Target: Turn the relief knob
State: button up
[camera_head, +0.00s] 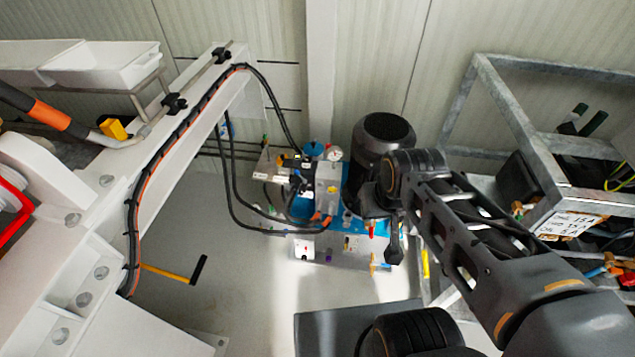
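My gripper (393,256) hangs at the end of my arm, at the right side of the unit. Its fingers are dark and too small to read, and contact is unclear.
A white beam (170,150) with black and orange cables runs along the left. A grey metal frame (510,105) with equipment and a white label plate (569,226) stands at the right. A yellow-and-black handle (185,275) sticks out at lower left. The floor (245,290) below the unit looks clear.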

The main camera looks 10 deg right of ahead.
aim_at(303, 187)
jog(key=u, duration=2.7)
jog(key=k, duration=0.75)
jog(key=z, duration=1.15)
jog(key=i, duration=0.5)
